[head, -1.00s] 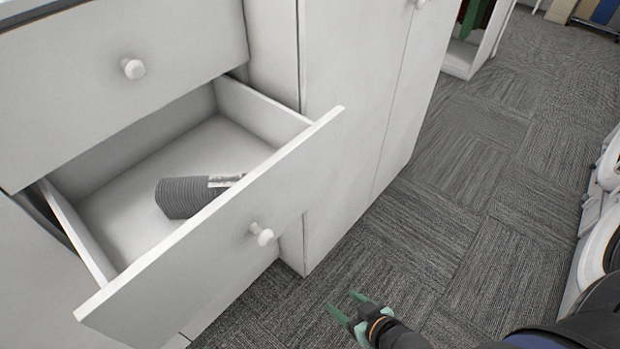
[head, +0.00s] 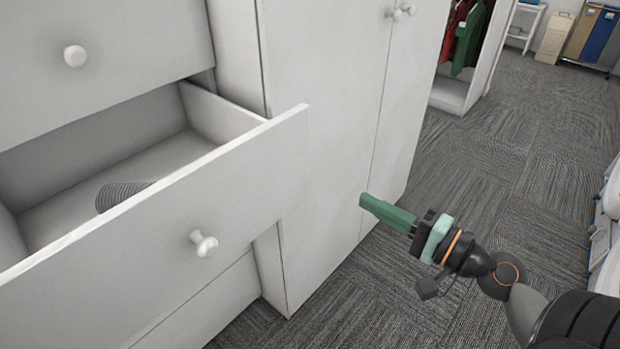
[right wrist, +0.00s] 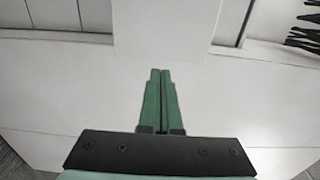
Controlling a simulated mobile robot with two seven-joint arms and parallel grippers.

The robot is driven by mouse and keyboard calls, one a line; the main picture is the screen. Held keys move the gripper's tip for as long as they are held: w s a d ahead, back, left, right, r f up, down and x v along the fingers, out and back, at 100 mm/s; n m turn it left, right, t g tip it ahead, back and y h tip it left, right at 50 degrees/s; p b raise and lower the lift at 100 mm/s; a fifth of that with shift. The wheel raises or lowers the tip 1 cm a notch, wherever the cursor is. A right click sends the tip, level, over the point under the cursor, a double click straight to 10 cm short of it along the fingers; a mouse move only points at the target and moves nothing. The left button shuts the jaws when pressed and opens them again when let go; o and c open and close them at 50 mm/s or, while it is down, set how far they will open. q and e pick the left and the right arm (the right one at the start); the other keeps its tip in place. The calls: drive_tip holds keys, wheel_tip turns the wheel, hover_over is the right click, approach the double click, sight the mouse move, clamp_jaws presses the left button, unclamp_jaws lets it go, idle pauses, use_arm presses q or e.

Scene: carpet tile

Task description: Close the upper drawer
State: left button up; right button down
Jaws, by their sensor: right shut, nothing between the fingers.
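The open white drawer (head: 150,220) with a round white knob (head: 204,243) is pulled well out of the cabinet in the head view. A grey ribbed item (head: 120,193) lies inside it, partly hidden by the drawer front. A closed drawer (head: 100,60) with its own knob (head: 75,55) is above it. My right gripper (head: 364,201) is shut and empty, to the right of the open drawer's front and apart from it. In the right wrist view its green fingers (right wrist: 160,75) are together before pale surfaces. My left gripper is not in view.
A tall white cabinet (head: 325,120) with closed doors stands right of the drawers. An open wardrobe with hanging clothes (head: 470,38) is farther back. Grey carpet (head: 480,170) is free to the right, with white objects (head: 608,215) at the right edge.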

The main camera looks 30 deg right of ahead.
drive_tip(key=p, duration=0.3)
approach(299, 164)
drive_tip(key=p+x, duration=0.2)
drive_tip(key=x, duration=0.3)
drive_tip(key=shift+w+r, duration=0.15)
drive_tip(key=shift+w, duration=0.15)
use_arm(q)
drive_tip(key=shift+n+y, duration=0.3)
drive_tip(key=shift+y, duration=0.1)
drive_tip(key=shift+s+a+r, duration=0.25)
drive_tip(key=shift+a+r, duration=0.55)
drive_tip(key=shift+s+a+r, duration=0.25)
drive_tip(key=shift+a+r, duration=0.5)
use_arm(e)
drive_tip(key=shift+w+a, duration=0.3)
drive_tip(key=shift+w, duration=0.25)
drive_tip(key=shift+w, duration=0.15)
